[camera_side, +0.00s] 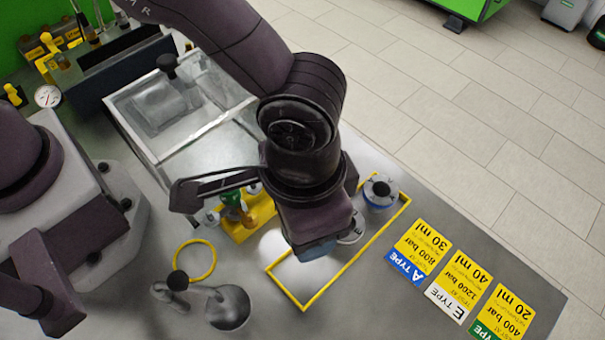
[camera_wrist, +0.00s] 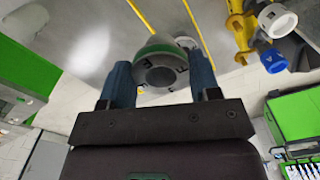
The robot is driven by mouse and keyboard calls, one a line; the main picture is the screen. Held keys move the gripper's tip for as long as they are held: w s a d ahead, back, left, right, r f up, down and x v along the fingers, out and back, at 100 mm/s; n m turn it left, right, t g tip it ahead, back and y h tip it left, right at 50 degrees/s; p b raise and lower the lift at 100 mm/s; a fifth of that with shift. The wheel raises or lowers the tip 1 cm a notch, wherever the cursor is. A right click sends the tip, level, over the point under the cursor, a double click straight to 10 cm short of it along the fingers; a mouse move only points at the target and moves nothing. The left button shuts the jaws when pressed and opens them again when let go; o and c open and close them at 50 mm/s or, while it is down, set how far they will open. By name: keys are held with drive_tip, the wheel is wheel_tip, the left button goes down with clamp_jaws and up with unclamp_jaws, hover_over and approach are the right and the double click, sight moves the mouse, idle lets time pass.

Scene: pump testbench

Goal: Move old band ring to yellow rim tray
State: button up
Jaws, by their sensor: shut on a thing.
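My gripper (camera_wrist: 161,78) has its two blue fingers closed on a round grey ring part with a green band (camera_wrist: 160,62), which I take to be the old band ring. In the side view my gripper (camera_side: 318,250) is over the yellow rim tray (camera_side: 340,271), a rectangle outlined in yellow on the table. My wrist hides the held ring there and part of the tray. Two yellow rim lines (camera_wrist: 196,28) pass behind the held ring in the wrist view. I cannot tell whether the ring touches the tray surface.
A blue-banded round part (camera_side: 380,193) stands at the tray's far corner. A yellow holder (camera_side: 250,222) is left of the tray. A yellow circle (camera_side: 195,262) and a metal fitting (camera_side: 228,307) are nearer. Type cards (camera_side: 418,252) lie to the right.

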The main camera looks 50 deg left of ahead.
wheel_tip(320, 180, down, 10)
drive_tip(key=shift+f, duration=0.1)
idle(0.4)
drive_tip(key=shift+f, duration=0.2)
idle(1.3)
drive_tip(key=shift+f, duration=0.5)
drive_tip(key=shift+f, duration=0.6)
idle(0.8)
drive_tip(key=o, duration=1.1)
wheel_tip(320, 180, up, 7)
drive_tip(key=shift+s+a, duration=0.1)
idle(0.5)
